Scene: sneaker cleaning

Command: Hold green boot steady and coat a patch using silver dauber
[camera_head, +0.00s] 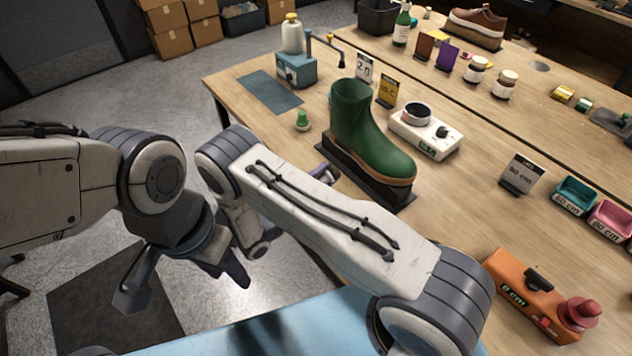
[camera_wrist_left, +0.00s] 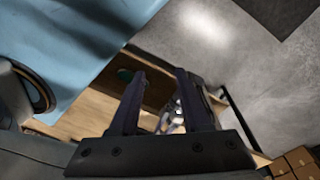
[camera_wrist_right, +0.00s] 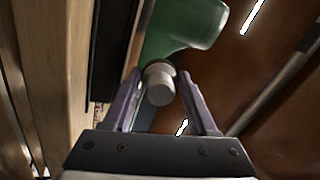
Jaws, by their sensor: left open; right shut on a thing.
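The green boot (camera_head: 356,125) stands upright on a black stand (camera_head: 352,172) near the table's left edge, toe to the lower right. My right gripper (camera_head: 325,174), mostly hidden by its arm, is low beside the stand's left side. In the right wrist view it is shut on a pale silver-grey cylinder, which looks like the silver dauber (camera_wrist_right: 159,88). The green boot (camera_wrist_right: 185,25) shows just beyond the dauber; I cannot tell whether they touch. My left gripper (camera_head: 228,272) is open and empty, off the table's edge and apart from the boot; its spread fingers (camera_wrist_left: 160,78) show in the left wrist view.
A small green knobbed piece (camera_head: 303,121) and a blue-grey mat (camera_head: 270,92) lie left of the boot. A white device with a dish (camera_head: 424,134) stands close on its right. An orange device (camera_head: 540,296) is at front right. My right arm crosses the middle of the view.

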